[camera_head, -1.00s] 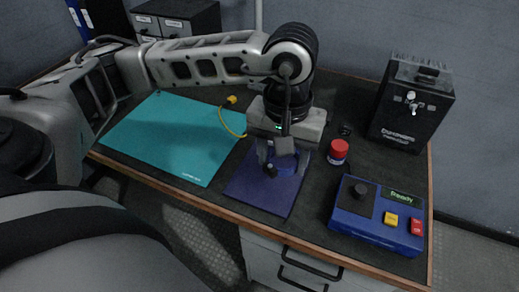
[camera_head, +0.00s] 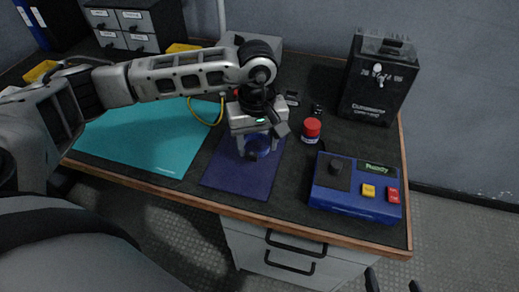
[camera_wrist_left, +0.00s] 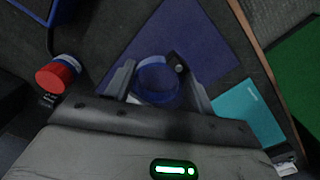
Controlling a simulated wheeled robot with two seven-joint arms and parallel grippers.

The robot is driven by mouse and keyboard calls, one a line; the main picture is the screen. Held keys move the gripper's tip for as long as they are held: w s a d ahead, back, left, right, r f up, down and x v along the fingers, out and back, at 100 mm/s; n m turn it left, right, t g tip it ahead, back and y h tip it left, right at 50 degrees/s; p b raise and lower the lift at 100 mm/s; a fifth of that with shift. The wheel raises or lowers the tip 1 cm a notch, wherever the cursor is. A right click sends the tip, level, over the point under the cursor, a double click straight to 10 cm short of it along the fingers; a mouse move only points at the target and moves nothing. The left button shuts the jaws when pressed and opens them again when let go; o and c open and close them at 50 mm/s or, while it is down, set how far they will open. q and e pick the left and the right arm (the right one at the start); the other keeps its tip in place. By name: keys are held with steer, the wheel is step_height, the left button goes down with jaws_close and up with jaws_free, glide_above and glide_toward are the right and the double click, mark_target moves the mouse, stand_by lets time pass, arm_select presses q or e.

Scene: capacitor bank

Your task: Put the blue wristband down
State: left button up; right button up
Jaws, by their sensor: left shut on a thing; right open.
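The blue wristband (camera_head: 262,150) is a ring with a dark stud on its side. In the left wrist view it (camera_wrist_left: 152,84) is between the two fingers of my left gripper (camera_wrist_left: 160,88), which is shut on it. In the head view my left gripper (camera_head: 257,143) points down over the dark purple mat (camera_head: 235,178), with the band low over or on it; I cannot tell whether it touches. The gripper body hides part of the band. My right gripper (camera_head: 392,284) shows only dark fingertips at the bottom edge, apart and empty.
A teal mat (camera_head: 140,140) with a yellow cord (camera_head: 211,121) lies to the left. A red-capped jar (camera_head: 311,129) and a blue control box (camera_head: 354,187) stand to the right. A black unit (camera_head: 377,82) stands at the back right. The purple mat's front is clear.

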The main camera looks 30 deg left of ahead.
mark_target(260, 161)
arm_select(q)
steer(key=shift+w+a+f, duration=0.1)
steer(key=shift+w+f, duration=0.65)
steer(key=shift+f, duration=1.65)
steer(key=shift+f, duration=0.25)
steer(key=o, duration=1)
steer(key=shift+r, duration=0.1)
steer(key=shift+c, duration=0.2)
steer(key=shift+r, duration=0.1)
